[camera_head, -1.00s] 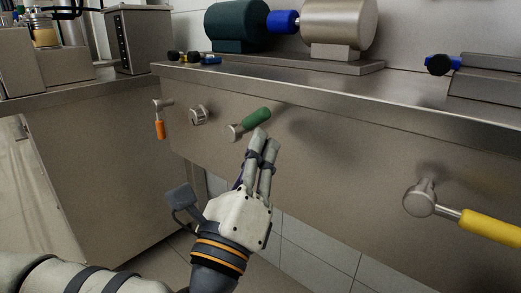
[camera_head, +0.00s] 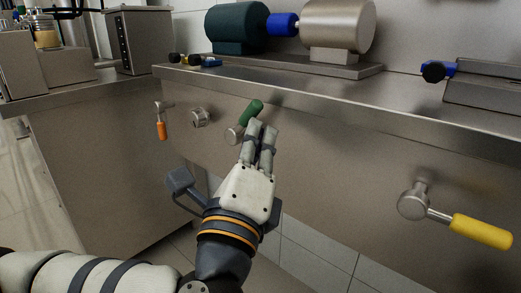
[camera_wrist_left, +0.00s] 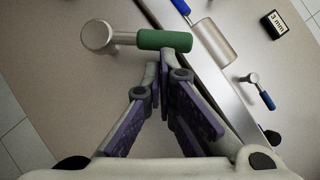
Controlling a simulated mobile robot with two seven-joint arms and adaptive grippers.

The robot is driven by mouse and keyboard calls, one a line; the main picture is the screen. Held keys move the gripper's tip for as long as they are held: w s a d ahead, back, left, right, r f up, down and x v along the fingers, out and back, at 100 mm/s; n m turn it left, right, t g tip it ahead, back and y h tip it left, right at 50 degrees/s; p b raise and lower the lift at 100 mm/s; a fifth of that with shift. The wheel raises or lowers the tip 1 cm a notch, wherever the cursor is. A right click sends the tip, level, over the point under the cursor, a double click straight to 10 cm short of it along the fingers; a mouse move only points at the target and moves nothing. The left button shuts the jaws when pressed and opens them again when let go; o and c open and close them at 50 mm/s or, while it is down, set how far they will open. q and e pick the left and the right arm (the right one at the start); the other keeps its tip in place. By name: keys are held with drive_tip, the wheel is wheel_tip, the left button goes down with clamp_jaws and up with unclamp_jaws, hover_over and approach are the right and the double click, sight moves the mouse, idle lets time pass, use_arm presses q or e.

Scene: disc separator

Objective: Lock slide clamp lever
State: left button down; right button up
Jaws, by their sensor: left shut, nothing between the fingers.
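A lever with a green handle (camera_head: 251,112) and a round metal pivot (camera_head: 234,135) sits on the steel front panel. Its handle slants up to the right. In the left wrist view the green handle (camera_wrist_left: 165,40) lies across, just beyond my fingers. My left gripper (camera_head: 262,128) is shut and empty, fingers pointing up. Its tips are at the lower right side of the green handle, touching or very close; I cannot tell which. The finger pads are purple in the left wrist view. No label shows which lever is the slide clamp lever. My right gripper is not in view.
An orange-handled lever (camera_head: 161,129) and a metal knob (camera_head: 200,117) are left on the panel. A yellow-handled lever (camera_head: 480,231) sticks out at right. The counter edge (camera_head: 330,104) overhangs above. The panel between green and yellow levers is clear.

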use_arm(q)
drive_tip(key=shift+w+a+r+n, duration=0.15)
drive_tip(key=shift+r, duration=0.3)
drive_tip(key=shift+w+a+r+n, duration=0.1)
drive_tip(key=shift+a+r+n, duration=0.05)
drive_tip(key=shift+r, duration=0.25)
drive_tip(key=shift+a+r, duration=0.1)
drive_tip(key=shift+r, duration=0.05)
